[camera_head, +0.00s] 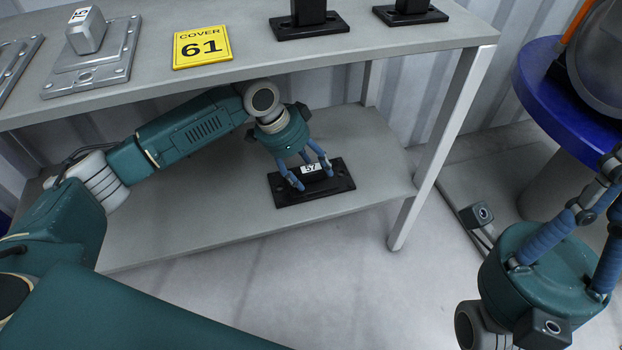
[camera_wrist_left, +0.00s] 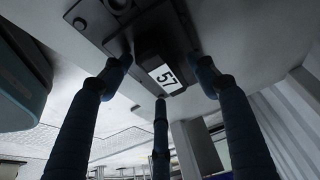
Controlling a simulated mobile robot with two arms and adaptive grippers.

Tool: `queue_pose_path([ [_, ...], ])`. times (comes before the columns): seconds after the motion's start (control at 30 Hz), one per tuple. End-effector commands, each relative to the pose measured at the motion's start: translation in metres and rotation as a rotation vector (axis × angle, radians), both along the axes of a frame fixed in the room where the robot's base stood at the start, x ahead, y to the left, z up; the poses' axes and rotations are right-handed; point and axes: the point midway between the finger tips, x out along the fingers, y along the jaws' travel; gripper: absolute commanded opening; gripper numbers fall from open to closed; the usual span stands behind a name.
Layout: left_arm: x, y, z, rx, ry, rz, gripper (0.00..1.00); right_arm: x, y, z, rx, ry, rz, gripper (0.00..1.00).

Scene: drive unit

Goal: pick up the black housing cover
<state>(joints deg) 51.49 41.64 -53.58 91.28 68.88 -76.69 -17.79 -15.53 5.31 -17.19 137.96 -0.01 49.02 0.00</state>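The black housing cover (camera_head: 342,182) lies on the lower shelf, a flat base with a raised block bearing a white label "57". My left gripper (camera_head: 313,179) reaches in under the upper shelf and points down over this block. In the left wrist view the cover (camera_wrist_left: 151,47) sits between my spread blue fingers (camera_wrist_left: 160,72), with the label facing the camera. The fingers are around the block with small gaps seen at its sides; contact is not clear. My right gripper (camera_head: 590,205) is at the lower right, its fingertips partly cut off.
The upper shelf (camera_head: 255,72) overhangs the arm and carries a yellow "COVER 61" sign (camera_head: 202,47), a grey metal housing (camera_head: 90,60) and two black covers (camera_head: 310,22). A shelf leg (camera_head: 447,140) stands right of the cover. A blue round table (camera_head: 548,95) is at the right.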

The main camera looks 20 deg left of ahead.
Motion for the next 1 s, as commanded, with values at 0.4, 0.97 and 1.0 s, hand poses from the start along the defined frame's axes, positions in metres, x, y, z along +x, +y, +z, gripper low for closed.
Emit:
queue_pose_path([
  [0.4,0.001,0.0,0.002,-0.002,-0.002,0.0,0.0,0.0,0.0,0.0,0.0,-0.001,0.0,0.0],
  [0.97,0.002,-0.001,0.038,-0.004,-0.005,0.001,0.0,-0.001,-0.001,0.005,0.003,0.05,0.002,0.0],
  [1.0,0.001,-0.001,0.045,-0.004,-0.004,0.0,0.0,-0.002,-0.001,0.01,0.003,0.049,0.002,0.0],
])
